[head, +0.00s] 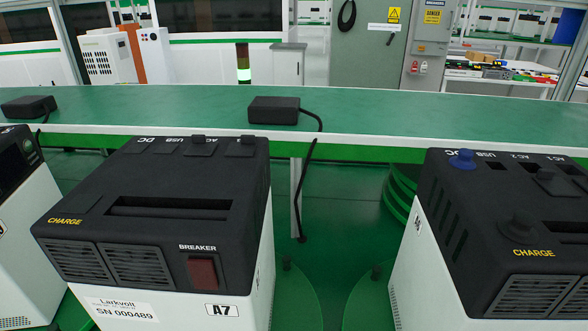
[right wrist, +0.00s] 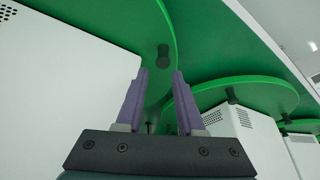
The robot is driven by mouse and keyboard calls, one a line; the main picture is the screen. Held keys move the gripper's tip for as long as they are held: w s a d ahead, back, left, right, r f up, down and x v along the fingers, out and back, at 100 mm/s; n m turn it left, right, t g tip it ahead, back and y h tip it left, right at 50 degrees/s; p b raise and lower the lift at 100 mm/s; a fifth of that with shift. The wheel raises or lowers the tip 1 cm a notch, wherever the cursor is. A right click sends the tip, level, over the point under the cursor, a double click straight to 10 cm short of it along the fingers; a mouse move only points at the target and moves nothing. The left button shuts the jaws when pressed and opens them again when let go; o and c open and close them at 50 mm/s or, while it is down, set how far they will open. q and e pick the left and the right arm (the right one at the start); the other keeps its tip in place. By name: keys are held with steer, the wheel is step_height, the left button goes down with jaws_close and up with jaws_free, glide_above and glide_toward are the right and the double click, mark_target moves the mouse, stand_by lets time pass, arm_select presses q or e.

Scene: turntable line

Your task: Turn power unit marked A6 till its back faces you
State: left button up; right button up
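No unit's label clearly reads A6. The middle power unit (head: 150,200), white with a black top, is marked A7; its breaker and grille face me. Another power unit (head: 480,210) stands at right, turned slightly, with a blue cap by DC and a side label too small to read. A third power unit (head: 28,200) is cut off at the left edge, its label not readable. My right gripper (right wrist: 159,82) is open and empty in the right wrist view, between a white unit (right wrist: 60,90) and a smaller white unit (right wrist: 235,128). My left gripper is not in view.
Green round turntables (right wrist: 255,92) with dark knobs lie by the units. A long green bench (head: 390,115) runs behind them. It carries a black adapter (head: 273,110) with a hanging cable and another black adapter (head: 28,107). A gap separates the middle and right units.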

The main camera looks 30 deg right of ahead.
steer(key=shift+p+v, duration=0.6)
steer(key=shift+v, duration=1.35)
